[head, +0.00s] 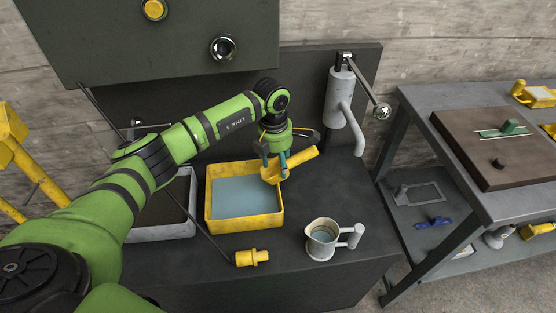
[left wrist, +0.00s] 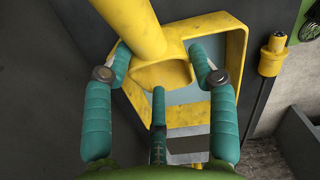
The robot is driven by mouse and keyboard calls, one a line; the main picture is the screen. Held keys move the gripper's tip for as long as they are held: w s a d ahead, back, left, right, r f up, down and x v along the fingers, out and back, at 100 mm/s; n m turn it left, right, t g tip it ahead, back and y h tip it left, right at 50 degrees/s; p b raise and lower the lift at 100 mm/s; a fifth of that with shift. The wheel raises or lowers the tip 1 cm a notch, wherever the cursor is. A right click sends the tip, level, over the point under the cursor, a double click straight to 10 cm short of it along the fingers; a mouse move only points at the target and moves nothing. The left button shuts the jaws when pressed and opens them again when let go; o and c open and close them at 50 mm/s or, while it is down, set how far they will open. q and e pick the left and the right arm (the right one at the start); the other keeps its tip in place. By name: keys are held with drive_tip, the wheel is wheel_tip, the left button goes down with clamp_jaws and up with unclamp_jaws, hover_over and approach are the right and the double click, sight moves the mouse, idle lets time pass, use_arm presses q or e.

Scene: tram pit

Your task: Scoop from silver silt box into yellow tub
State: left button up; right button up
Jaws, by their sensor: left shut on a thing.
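The silver silt box (head: 163,233) stands at the left of the dark bench, largely hidden behind my left arm. The yellow tub (head: 245,221) is just right of it and holds a flat blue-grey fill. My left gripper (head: 274,168) is shut on a yellow scoop (head: 301,163) at the tub's right back corner. In the left wrist view the scoop (left wrist: 160,74) lies between the teal fingers (left wrist: 160,75), over the tub (left wrist: 236,50). I cannot tell whether the scoop holds anything. My right gripper is not in view.
A metal jug (head: 321,243) with liquid stands right of the tub. A yellow plug (head: 252,257) on a dark rod lies in front of it. A silver pump (head: 341,98) with a spout rises at the back right. A grey workbench (head: 425,95) stands further right.

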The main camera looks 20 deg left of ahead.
use_arm(q)
drive_tip(key=shift+r+p, duration=2.35)
drive_tip(key=shift+r, duration=1.2)
drive_tip(key=shift+g+y, duration=0.3)
drive_tip(key=shift+y, duration=0.1)
drive_tip(key=shift+w+d+f+g+y+b, duration=0.1)
drive_tip(key=shift+f+g+y+b, duration=0.15)
drive_tip(key=shift+g+y+b, duration=0.55)
drive_tip(key=shift+y+b, duration=0.6)
drive_tip(key=shift+b, duration=0.35)
drive_tip(key=shift+g, duration=0.3)
drive_tip(key=shift+r+y, duration=0.2)
drive_tip(key=shift+y, duration=0.2)
